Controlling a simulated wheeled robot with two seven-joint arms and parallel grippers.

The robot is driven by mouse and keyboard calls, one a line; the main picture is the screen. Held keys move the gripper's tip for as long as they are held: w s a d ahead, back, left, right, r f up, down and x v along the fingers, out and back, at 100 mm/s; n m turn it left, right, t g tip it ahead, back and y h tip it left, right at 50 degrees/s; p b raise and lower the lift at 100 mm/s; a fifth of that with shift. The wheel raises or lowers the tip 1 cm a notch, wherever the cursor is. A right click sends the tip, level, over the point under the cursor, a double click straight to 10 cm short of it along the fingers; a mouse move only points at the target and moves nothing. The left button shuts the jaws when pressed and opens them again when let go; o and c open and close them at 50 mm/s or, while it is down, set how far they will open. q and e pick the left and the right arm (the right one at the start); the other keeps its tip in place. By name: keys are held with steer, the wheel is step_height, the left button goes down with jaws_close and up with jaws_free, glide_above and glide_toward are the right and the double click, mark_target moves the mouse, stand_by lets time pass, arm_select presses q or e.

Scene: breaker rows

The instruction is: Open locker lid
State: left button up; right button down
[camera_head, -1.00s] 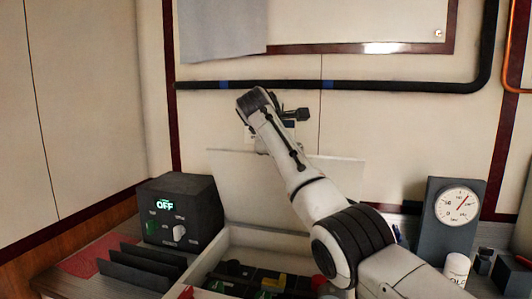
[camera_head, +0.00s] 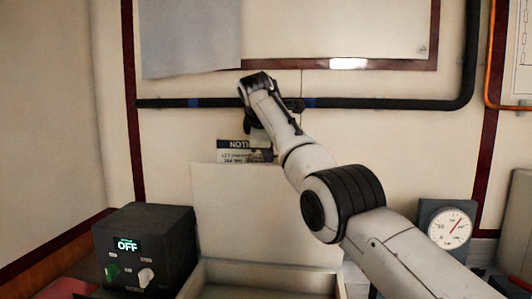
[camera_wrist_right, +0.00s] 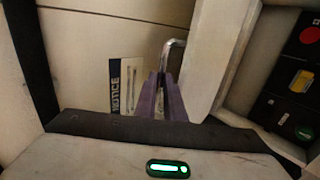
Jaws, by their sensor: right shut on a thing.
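The locker lid (camera_head: 235,215) is a pale flat panel standing steeply raised at the back of the open locker box (camera_head: 270,277). In the right wrist view the lid's pale side (camera_wrist_right: 222,55) lies right of my fingers. A bent chrome handle (camera_wrist_right: 171,47) runs to the purple fingers of my right gripper (camera_wrist_right: 164,100), which are shut on it. In the head view my right gripper (camera_head: 260,140) is near the lid's top edge, mostly hidden by my wrist. My left gripper is not in view.
A black control box (camera_head: 145,245) reading OFF stands left of the locker. A gauge (camera_head: 449,228) stands at right. A black pipe (camera_head: 400,103) crosses the wall behind my arm. A notice (camera_head: 235,152) is on the wall above the lid. Breakers (camera_wrist_right: 300,80) show inside the locker.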

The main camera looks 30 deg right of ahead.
steer(key=shift+r, duration=0.2)
steer(key=c, duration=1.9)
jaws_free()
steer(key=shift+s, duration=0.15)
steer(key=shift+o, duration=0.2)
steer(key=shift+f, duration=0.1)
steer(key=shift+s+a+r+b, duration=0.2)
steer(key=shift+a+r+b, duration=0.1)
steer(key=shift+b, duration=0.2)
steer(key=b+v, duration=0.2)
steer(key=v, duration=0.7)
steer(key=shift+r, duration=0.2)
steer(key=shift+s, duration=0.1)
